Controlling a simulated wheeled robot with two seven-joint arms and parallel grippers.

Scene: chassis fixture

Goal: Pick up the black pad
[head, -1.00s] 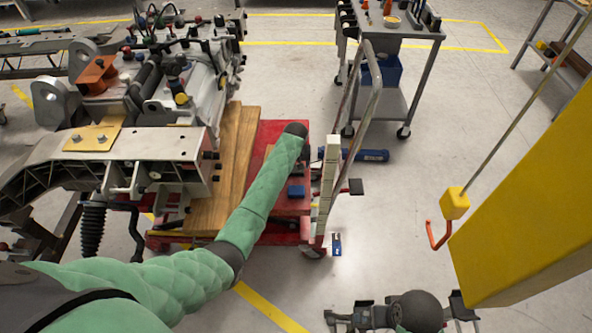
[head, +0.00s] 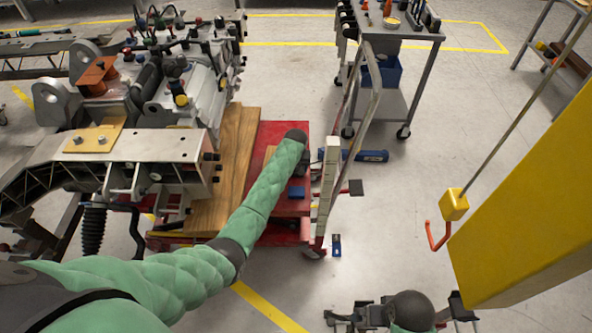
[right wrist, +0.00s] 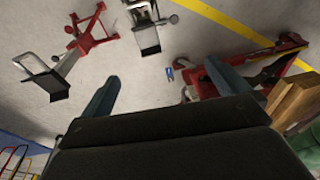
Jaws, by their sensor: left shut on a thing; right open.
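My left arm reaches over the red cart (head: 270,240). Its gripper (head: 301,166) is under the dark wrist at the cart's right side, shut on a dark thing. That thing is mostly hidden by the wrist and gripper; it fits the black pad, but its shape cannot be made out. A small blue block (head: 297,191) lies on the cart just below the gripper. My right gripper (head: 403,314) is low at the bottom edge of the head view. In the right wrist view its fingers (right wrist: 165,88) are wide apart, with nothing between them, above the floor.
Wooden boards (head: 232,165) and a large metal chassis assembly (head: 150,150) stand left of the cart. The cart's upright handle (head: 328,180) is close right of the left gripper. A grey tool trolley (head: 400,35) stands behind, a yellow column (head: 530,210) at right.

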